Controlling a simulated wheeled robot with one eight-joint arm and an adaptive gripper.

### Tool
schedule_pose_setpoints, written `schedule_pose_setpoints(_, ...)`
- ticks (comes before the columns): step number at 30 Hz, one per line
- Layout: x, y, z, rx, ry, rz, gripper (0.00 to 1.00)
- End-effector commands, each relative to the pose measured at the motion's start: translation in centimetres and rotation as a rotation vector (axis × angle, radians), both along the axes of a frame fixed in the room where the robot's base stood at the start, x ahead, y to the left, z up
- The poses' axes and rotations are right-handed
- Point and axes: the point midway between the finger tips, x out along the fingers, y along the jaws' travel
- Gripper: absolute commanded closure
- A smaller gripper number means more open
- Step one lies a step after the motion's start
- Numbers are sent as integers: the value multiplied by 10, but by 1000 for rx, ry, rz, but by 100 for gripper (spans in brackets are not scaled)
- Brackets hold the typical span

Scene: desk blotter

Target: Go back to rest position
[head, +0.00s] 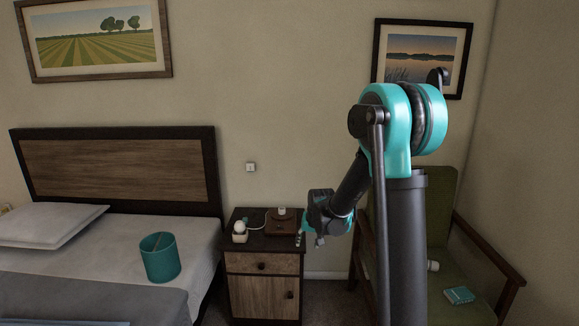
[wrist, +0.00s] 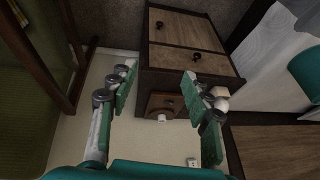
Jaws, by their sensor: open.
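My gripper (head: 301,238) hangs at the right front edge of the nightstand top in the head view, at the end of my bent arm. In the wrist view its two green-padded fingers (wrist: 158,76) are spread wide, with nothing between the pads. The dark-topped wooden nightstand (head: 262,262) stands between the bed and the chair; it also shows behind the fingers in the wrist view (wrist: 185,50). I cannot tell how far the fingertips are from the nightstand.
A brown box (head: 281,227) with a small white item on it and a white rounded object (head: 240,231) stand on the nightstand. A teal bin (head: 160,256) is on the bed (head: 205,236). A green chair (head: 440,215) with wooden arms stands close behind my arm.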

Motion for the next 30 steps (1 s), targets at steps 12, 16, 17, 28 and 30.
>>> schedule_pose_setpoints(12, -150, -76, 34, -68, 12, 6, 51)
schedule_pose_setpoints(16, -197, -93, 32, -88, 17, 9, 51)
schedule_pose_setpoints(17, -208, -97, 31, -92, 18, 10, 51)
schedule_pose_setpoints(28, -298, -120, 9, -131, 31, 18, 51)
schedule_pose_setpoints(30, -302, -121, 7, -134, 32, 19, 51)
